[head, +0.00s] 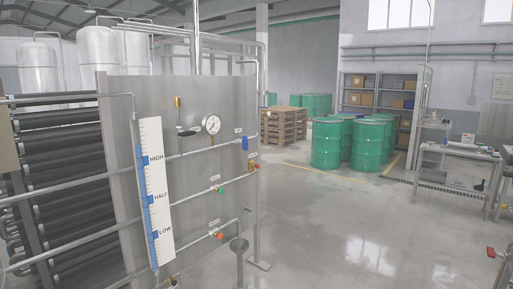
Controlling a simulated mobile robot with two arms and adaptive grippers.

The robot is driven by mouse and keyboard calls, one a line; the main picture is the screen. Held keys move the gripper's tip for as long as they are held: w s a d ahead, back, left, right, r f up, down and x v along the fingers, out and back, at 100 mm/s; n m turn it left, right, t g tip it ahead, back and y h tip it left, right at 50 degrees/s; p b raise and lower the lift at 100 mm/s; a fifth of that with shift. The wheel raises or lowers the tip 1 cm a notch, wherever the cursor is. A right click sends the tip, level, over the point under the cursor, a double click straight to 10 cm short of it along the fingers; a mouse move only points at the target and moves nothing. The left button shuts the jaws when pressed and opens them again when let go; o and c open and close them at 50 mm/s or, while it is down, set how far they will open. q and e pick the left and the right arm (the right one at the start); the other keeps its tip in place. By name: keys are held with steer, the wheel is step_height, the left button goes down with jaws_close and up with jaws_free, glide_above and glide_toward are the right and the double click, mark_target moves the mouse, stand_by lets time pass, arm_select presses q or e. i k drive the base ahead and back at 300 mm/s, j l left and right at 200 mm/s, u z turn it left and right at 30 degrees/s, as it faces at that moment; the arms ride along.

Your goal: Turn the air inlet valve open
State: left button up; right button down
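A grey steel panel (190,90) stands at the left with several small valves on its pipes. A blue handle (245,143) hangs down at the right end of the upper pipe. A red valve knob (256,166) sits just below it, a green knob (220,190) lower on the panel, and an orange-red knob (220,236) near the bottom. A black lever (188,132) lies level beside the round gauge (212,124). Small white labels are too small to read, so I cannot tell which valve is the air inlet. Neither gripper is in view.
Green drums (326,145), wooden pallets (283,127) and a steel table (458,160) are farther back. A red-tipped part (491,252) shows at the right edge. The middle floor (345,225) is clear.

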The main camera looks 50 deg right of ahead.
mark_target(245, 142)
steer(key=z, duration=1.55)
steer(key=i+l, duration=0.1)
steer(key=i+z, duration=0.05)
